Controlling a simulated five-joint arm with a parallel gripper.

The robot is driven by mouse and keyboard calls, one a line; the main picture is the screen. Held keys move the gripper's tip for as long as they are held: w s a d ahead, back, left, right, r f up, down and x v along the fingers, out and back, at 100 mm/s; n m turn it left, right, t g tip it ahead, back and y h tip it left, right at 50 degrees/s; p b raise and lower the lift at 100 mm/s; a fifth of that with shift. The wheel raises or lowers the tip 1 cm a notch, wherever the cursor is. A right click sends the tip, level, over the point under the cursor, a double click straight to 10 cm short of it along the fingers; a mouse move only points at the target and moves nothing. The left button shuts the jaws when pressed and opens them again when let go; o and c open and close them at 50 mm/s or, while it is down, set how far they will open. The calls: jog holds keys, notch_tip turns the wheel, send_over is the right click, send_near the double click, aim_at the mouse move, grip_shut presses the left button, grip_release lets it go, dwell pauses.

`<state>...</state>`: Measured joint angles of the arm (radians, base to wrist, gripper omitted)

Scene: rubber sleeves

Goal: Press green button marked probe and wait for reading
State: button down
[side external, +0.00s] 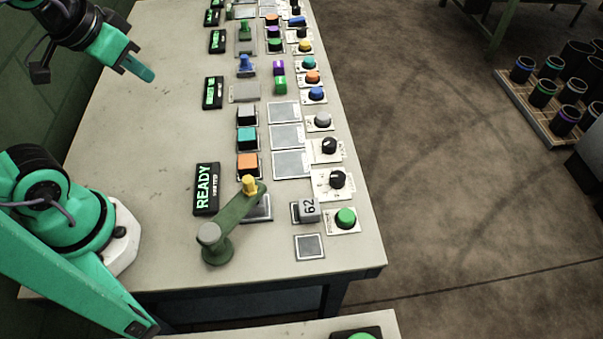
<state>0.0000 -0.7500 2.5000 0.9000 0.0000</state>
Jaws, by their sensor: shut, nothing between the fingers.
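A round green button (345,217) sits on a white plate at the right front of the table; the plate's lettering is too small to read. Another green button (362,336) is cut off at the bottom edge. A black display (206,190) left of the buttons reads "READY" in green, with a smaller line that I cannot make out. My gripper (148,75) is at the upper left, with its teal fingers shut and empty. It hangs above the table's left side, well apart from the front green button.
A green lever arm with a yellow knob (249,184) stands at the front, left of a grey block marked 62 (309,206). Black dials (338,180), coloured blocks and more displays line the table (150,170). Its left middle is clear. Dark sleeves (543,93) stand on a pallet at right.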

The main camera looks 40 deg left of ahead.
jog(key=shift+w, duration=0.1)
jog(key=m+t+h, duration=0.1)
jog(key=m+h, duration=0.6)
jog(key=m, duration=1)
send_over(340, 215)
notch_tip(340, 215, down, 12)
jog(key=shift+d+f, duration=0.1)
jog(key=shift+f, duration=0.15)
jog(key=shift+f, duration=4.2)
jog(key=shift+f, duration=0.1)
